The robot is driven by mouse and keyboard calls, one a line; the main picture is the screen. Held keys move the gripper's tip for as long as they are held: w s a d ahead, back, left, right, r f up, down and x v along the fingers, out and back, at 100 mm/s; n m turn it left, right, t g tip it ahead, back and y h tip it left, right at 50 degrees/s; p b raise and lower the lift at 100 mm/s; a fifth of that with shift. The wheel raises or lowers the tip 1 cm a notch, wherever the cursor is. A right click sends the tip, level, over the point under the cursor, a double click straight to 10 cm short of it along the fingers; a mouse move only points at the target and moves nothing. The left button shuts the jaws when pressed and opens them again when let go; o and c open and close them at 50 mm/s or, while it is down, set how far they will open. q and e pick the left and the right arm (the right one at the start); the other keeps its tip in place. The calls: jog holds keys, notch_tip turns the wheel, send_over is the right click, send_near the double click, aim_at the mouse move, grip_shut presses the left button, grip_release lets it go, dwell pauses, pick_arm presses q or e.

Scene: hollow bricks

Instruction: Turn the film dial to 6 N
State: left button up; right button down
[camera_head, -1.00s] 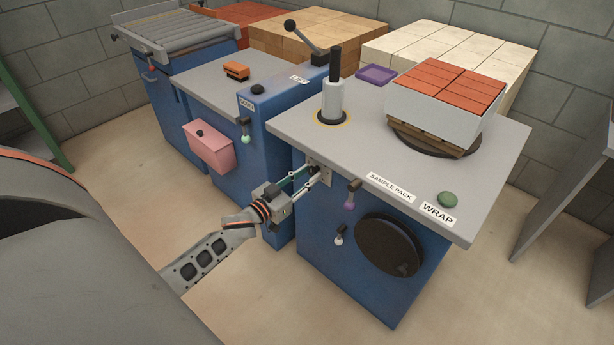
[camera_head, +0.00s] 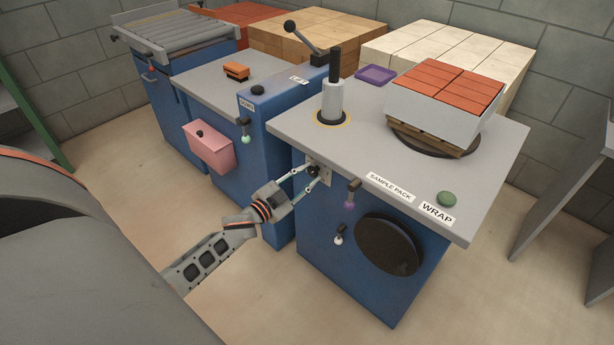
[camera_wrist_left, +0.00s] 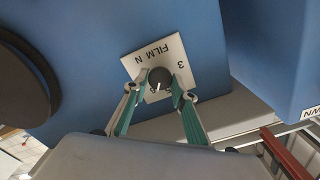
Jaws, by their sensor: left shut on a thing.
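The film dial (camera_wrist_left: 159,78) is a small dark round knob with a white mark. It sits on a pale plate (camera_wrist_left: 140,62) that reads "FILM N", with a "3" visible; other figures are hidden or cannot be read. In the head view the dial (camera_head: 314,171) is on the blue front of the wrapping machine, below the tabletop's left part. My left gripper (camera_wrist_left: 159,85) has its two fingers closed on the knob from both sides. It also shows in the head view (camera_head: 312,174). My right gripper is not in view.
A black disc (camera_head: 388,246) is lower right. The grey tabletop (camera_head: 290,120) overhangs above, carrying the film roll (camera_head: 333,100) and wrapped bricks (camera_head: 425,112).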

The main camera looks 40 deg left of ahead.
pick_arm(q)
jog(key=shift+m, duration=0.8)
jog(key=o, duration=1.1)
jog(key=shift+c, duration=0.2)
jog(key=shift+s, duration=0.1)
jog(key=s, duration=1.1)
jog(key=shift+s+a, duration=0.4)
jog(key=shift+a, duration=0.05)
